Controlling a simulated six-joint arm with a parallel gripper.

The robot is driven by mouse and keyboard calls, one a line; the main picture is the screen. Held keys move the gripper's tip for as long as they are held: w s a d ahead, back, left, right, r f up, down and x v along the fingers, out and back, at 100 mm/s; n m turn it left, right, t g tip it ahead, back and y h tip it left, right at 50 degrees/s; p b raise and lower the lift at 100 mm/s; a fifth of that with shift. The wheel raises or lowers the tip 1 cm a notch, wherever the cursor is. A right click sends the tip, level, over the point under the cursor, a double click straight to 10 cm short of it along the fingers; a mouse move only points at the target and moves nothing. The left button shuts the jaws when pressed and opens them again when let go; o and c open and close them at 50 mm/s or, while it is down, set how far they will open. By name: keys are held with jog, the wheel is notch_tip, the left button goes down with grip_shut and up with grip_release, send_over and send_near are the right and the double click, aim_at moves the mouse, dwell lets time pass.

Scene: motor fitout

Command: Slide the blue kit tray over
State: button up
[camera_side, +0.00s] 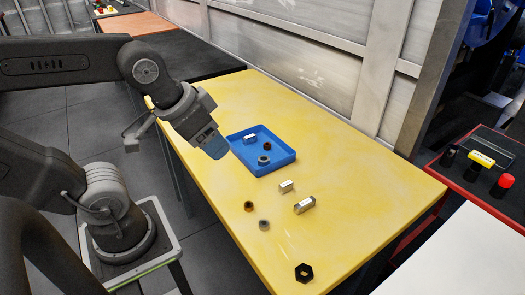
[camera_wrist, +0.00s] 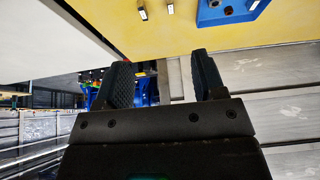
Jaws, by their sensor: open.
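The blue kit tray (camera_side: 280,164) lies on the yellow table in the side view, holding a small metal block (camera_side: 250,138), a brown ring (camera_side: 267,146) and a grey ring (camera_side: 264,160). Part of the tray (camera_wrist: 210,14) also shows at the top of the wrist view. My gripper (camera_side: 217,148) is above the table just left of the tray, in front of its left edge in the side view; I cannot tell whether it touches. In the wrist view its two dark fingers (camera_wrist: 163,80) stand wide apart with nothing between them.
The yellow table (camera_side: 360,200) has two metal blocks (camera_side: 304,205), a brown ring (camera_side: 249,206), a grey ring (camera_side: 264,225) and a black nut (camera_side: 304,273) loose in front of the tray. A wall (camera_side: 300,50) runs behind. The table's right part is clear.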

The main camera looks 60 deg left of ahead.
dwell(0.4)
jog(key=shift+w+a+r, duration=0.1)
jog(key=shift+w+r, duration=0.1)
jog(key=shift+w, duration=0.05)
jog(key=c, duration=0.3)
jog(key=w+m, duration=0.1)
jog(key=w, duration=0.1)
jog(key=w+a+r+m, duration=0.1)
jog(key=w, duration=0.1)
jog(key=w+a+r+m+g, duration=0.1)
jog(key=w+m, duration=0.1)
jog(key=w, duration=0.1)
jog(key=shift+w+a+r+y, duration=0.1)
jog(key=shift+a+y, duration=0.05)
jog(key=shift+y, duration=0.15)
jog(key=shift+c, duration=1.3)
jog(key=w+a+m+g, duration=0.2)
jog(key=w+a+m, duration=0.3)
jog(key=w, duration=0.5)
jog(key=w+a+f+m+g, duration=0.2)
jog(key=w+a+f+m, duration=0.7)
jog(key=w+f, duration=0.3)
jog(key=shift+w+a+f+g+y, duration=0.35)
jog(key=shift+w+a, duration=0.25)
jog(key=shift+a, duration=0.3)
